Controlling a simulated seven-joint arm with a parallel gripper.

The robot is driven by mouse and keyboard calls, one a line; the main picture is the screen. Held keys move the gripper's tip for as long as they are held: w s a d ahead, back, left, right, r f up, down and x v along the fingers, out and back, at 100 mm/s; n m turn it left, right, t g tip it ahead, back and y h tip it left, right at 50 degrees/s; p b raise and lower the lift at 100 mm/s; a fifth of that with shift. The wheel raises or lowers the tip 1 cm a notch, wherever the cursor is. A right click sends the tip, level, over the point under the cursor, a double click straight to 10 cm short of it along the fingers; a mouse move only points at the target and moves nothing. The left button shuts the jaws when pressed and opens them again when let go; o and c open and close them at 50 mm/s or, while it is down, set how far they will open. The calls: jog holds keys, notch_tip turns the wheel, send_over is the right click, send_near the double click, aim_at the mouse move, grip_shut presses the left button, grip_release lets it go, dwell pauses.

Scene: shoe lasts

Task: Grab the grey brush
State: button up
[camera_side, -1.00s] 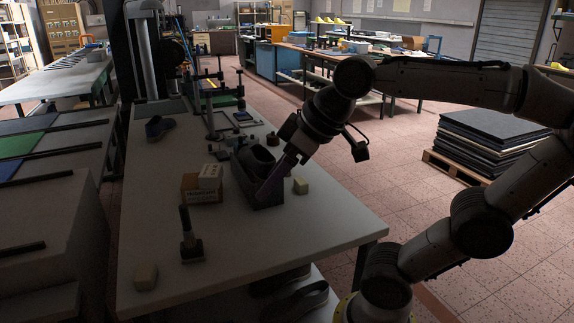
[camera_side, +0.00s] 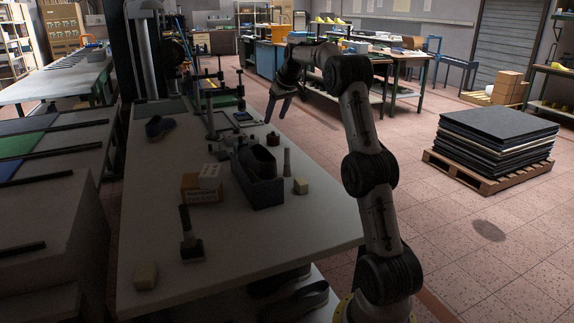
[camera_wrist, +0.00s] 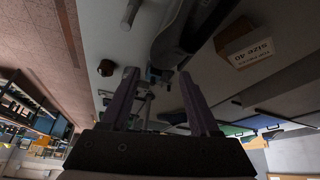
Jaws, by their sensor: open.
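I cannot tell for sure which thing is the grey brush. A slim upright grey piece (camera_side: 287,161) stands on the table right of the grey bin. Another candidate is a dark upright handle on a block-like foot (camera_side: 190,240), near the table's front left. In the wrist view a pale grey rod-like piece (camera_wrist: 132,12) shows at the top edge, probably the slim piece. My gripper (camera_side: 275,118) is open and empty, above the table's far right edge, beyond the bin. Its two fingers (camera_wrist: 158,75) stand apart in the wrist view with nothing held between them.
The grey bin (camera_side: 262,194) holds a dark shoe-like form (camera_side: 258,160). A cardboard box (camera_side: 200,188) is left of the bin. The front middle of the table (camera_side: 255,245) is clear.

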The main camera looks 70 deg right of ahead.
jog(key=m, duration=0.2)
send_near(287, 164)
jog(key=shift+g, duration=0.4)
jog(key=w+d+f, duration=0.1)
jog(key=f, duration=0.1)
jog(key=w+d+f, duration=0.2)
jog(key=w+f, duration=0.1)
jog(key=shift+w+d+f, duration=0.15)
jog(key=shift+d+f, duration=0.1)
jog(key=shift+f, duration=0.1)
grip_shut()
